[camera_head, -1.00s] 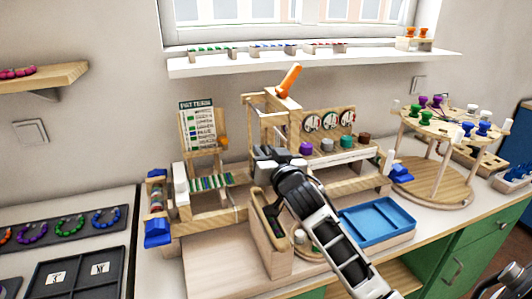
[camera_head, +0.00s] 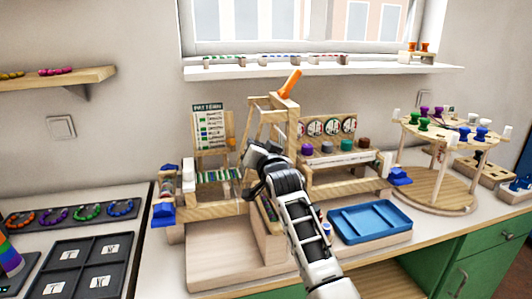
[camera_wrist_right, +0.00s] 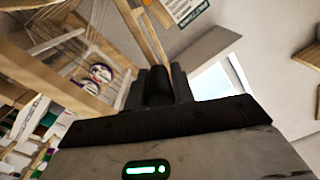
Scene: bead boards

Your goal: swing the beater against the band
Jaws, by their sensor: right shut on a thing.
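The wooden loom stands on the counter. Its upright wooden frame (camera_head: 268,106) carries an orange handle (camera_head: 290,83) at the top. The striped band (camera_head: 218,177) of threads lies left of my right gripper (camera_head: 263,156). That gripper is at the middle of the loom, beside the frame. In the right wrist view its black fingers (camera_wrist_right: 160,86) are shut around a short dark piece, and a wooden post (camera_wrist_right: 142,28) rises just behind. I take this piece as the beater's grip; the arm hides the rest of the beater. My left gripper is out of view.
A pattern board (camera_head: 213,126) stands behind the band. Dials and coloured knobs (camera_head: 335,146) are right of the frame. A blue tray (camera_head: 370,222) lies in front, and a round wooden rack (camera_head: 445,185) stands at the right. Black trays (camera_head: 82,262) lie at the left.

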